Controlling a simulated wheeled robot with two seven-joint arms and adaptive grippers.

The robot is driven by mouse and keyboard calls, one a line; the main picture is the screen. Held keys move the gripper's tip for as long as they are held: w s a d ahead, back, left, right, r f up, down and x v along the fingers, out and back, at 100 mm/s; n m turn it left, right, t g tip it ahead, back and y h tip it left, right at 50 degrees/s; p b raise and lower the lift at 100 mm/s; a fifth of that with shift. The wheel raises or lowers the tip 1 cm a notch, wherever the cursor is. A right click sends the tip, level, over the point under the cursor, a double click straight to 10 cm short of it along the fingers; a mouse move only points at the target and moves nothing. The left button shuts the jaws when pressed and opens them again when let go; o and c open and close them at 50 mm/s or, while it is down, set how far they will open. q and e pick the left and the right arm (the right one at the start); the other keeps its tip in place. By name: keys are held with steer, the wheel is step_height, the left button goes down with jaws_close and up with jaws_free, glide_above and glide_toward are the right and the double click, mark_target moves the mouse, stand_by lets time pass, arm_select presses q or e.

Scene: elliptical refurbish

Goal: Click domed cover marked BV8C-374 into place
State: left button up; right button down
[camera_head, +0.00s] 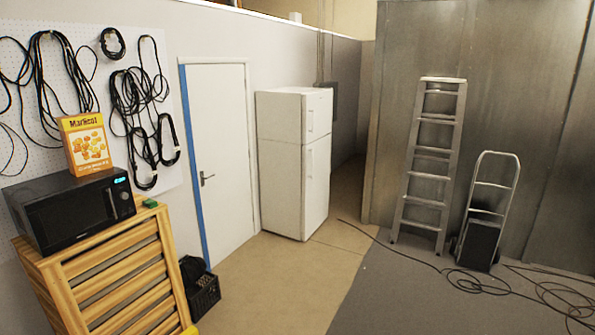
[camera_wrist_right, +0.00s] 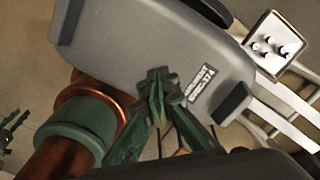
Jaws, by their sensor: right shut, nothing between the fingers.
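I cannot make out a domed cover marked BV8C-374 in either view. My right gripper (camera_wrist_right: 158,92) shows in the right wrist view, its dark green fingers brought together at the tips with nothing between them. Behind the fingertips is a large grey rounded body with a small printed label (camera_wrist_right: 201,83); the print is too small to read, and the body may be part of my own base. My left gripper cannot be made out in either view. The head view shows no gripper.
A black microwave (camera_head: 75,210) with a yellow box (camera_head: 86,146) on it stands on a slatted wooden cabinet (camera_head: 110,275). A white fridge (camera_head: 285,165), ladder (camera_head: 432,160) and hand truck (camera_head: 485,220) stand farther off. Cables (camera_head: 475,285) lie on the floor. A pale plate with several studs (camera_wrist_right: 262,48) shows upper right.

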steer(key=shift+f, duration=0.15)
steer(key=shift+f+b, duration=2.1)
steer(key=shift+f, duration=0.35)
steer(key=shift+r, duration=0.15)
steer(key=shift+r+p, duration=2.45)
steer(key=shift+r, duration=1)
steer(key=shift+s+f, duration=0.1)
